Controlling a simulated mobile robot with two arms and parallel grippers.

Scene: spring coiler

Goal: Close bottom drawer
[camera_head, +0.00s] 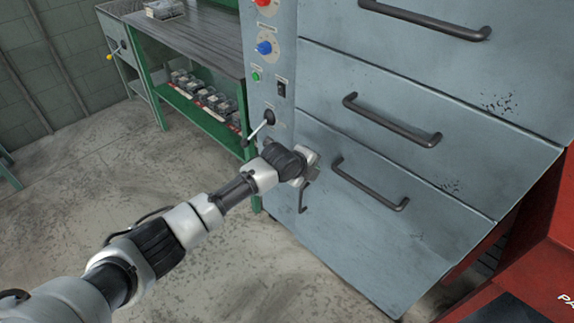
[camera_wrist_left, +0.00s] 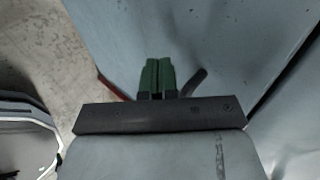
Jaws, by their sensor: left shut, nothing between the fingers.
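The bottom drawer (camera_head: 350,240) is the lowest blue-grey front of a metal cabinet, with a dark bar handle (camera_head: 370,188). Its front looks close to flush with the cabinet, but I cannot tell whether a small gap remains. My left gripper (camera_head: 306,188) is at the drawer's left part, left of the handle. In the left wrist view its green fingers (camera_wrist_left: 157,76) are shut together, empty, and point at the blue-grey surface (camera_wrist_left: 150,30). A dark bar end (camera_wrist_left: 194,82) shows just right of the fingers. I cannot tell whether the fingertips touch the drawer. My right gripper is out of view.
Two closed-looking drawers (camera_head: 420,120) sit above. Left of them is a control panel with a red knob, blue knob (camera_head: 265,48) and lever (camera_head: 262,122). A green workbench (camera_head: 195,45) stands behind left. A red unit (camera_head: 540,260) stands at right. The concrete floor (camera_head: 230,270) is clear.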

